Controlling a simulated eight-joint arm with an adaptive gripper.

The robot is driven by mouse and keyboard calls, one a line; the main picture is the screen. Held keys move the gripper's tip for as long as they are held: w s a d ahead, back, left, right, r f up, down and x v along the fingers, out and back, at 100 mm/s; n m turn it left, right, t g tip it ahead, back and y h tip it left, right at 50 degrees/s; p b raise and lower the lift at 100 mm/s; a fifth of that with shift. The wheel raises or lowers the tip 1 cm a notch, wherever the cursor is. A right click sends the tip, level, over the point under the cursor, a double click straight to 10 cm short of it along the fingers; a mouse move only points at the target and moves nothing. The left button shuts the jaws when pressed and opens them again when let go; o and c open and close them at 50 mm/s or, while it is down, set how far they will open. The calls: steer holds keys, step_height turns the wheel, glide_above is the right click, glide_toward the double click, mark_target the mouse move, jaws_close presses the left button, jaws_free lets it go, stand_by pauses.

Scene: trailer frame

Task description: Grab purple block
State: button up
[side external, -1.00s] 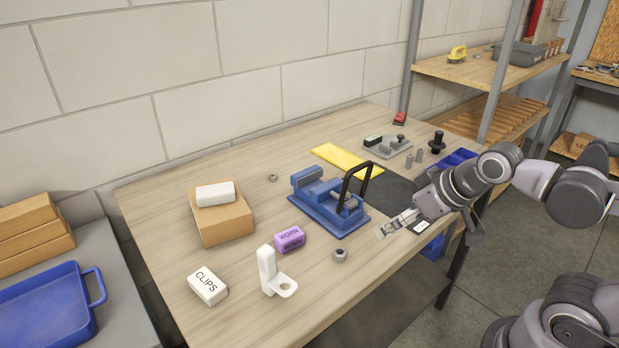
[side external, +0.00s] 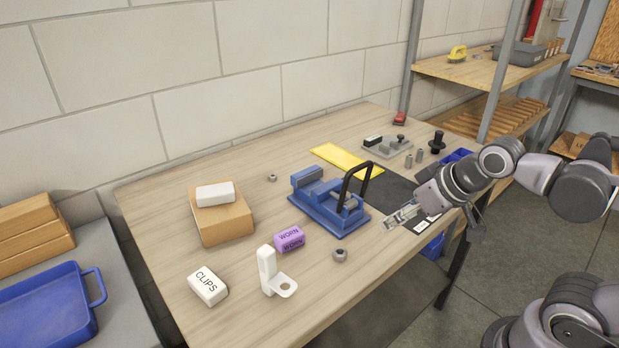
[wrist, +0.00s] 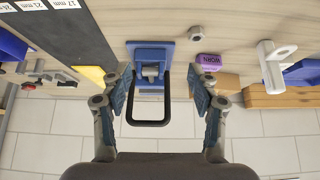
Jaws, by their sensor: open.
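The purple block (side external: 289,239), marked WORN, lies on the wooden table between the blue fixture and the white bracket. It also shows in the wrist view (wrist: 208,60), just beyond the right finger. My gripper (side external: 398,217) is open and empty at the right side of the table, to the right of the purple block and apart from it. In the wrist view its two fingers (wrist: 160,88) are spread, with the blue fixture (wrist: 151,56) and its black handle seen between them.
The blue fixture with upright black handle (side external: 330,205) stands between my gripper and the block. A nut (side external: 340,255), a white bracket (side external: 275,275), a CLIPS box (side external: 207,286) and a cardboard box (side external: 221,220) with a white block on top surround the purple block.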

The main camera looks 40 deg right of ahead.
step_height(320, 180, up, 5)
steer(key=w+a+r+n+g, duration=0.4)
steer(key=w+a+n, duration=0.2)
steer(key=w+n, duration=0.3)
steer(key=n+g, duration=0.3)
steer(key=n, duration=0.4)
glide_above(289, 234)
step_height(289, 234, down, 4)
steer(key=shift+n, duration=0.3)
steer(key=shift+f, duration=7.85)
steer(key=c, duration=1.3)
